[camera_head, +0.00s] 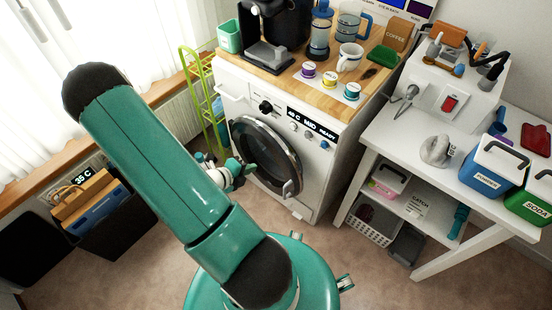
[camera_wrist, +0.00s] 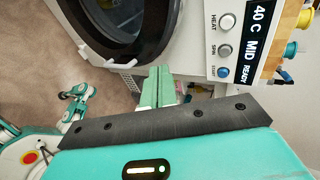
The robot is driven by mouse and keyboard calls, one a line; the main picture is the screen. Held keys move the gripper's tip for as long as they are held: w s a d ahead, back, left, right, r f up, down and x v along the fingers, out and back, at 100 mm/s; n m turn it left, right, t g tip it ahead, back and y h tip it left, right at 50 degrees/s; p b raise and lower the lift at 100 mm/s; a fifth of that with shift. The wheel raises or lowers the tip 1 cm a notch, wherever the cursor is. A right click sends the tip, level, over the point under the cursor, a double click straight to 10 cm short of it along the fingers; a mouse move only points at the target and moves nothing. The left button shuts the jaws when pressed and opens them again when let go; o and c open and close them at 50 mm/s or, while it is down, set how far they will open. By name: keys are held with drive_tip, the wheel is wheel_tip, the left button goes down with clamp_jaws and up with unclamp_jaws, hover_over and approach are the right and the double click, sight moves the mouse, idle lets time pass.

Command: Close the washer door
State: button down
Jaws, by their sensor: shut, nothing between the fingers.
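The washer (camera_head: 318,160) is a white front-loader under a wooden counter. Its round washer door (camera_head: 265,155) has dark glass, a grey rim and a small handle (camera_head: 288,189) at its lower right. I cannot tell whether the door is ajar or flush. In the wrist view the dark door (camera_wrist: 150,45) fills the upper left. My gripper (camera_head: 246,169) is in front of the door's left part in the head view. Its pale green fingers (camera_wrist: 158,78) are together and empty in the wrist view, just below the door's rim. Contact with the door cannot be seen.
The control panel (camera_wrist: 238,42) is right of the door in the wrist view. A white table (camera_head: 410,160) with bottles and bins stands at the right. A green rack (camera_head: 200,90) is left of the washer, and a dark box (camera_head: 112,225) is by the window.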

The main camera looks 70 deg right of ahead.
approach(284, 153)
wheel_tip(284, 153, down, 4)
drive_tip(key=d, duration=0.1)
drive_tip(key=s+d, duration=0.1)
drive_tip(key=d, duration=0.1)
drive_tip(key=shift+s+r, duration=0.2)
drive_tip(key=shift+r, duration=0.05)
drive_tip(key=shift+s+d, duration=0.25)
drive_tip(key=shift+d, duration=0.25)
drive_tip(key=s+d, duration=0.2)
drive_tip(key=d, duration=0.1)
drive_tip(key=shift+s+d, duration=0.15)
drive_tip(key=shift+s, duration=0.1)
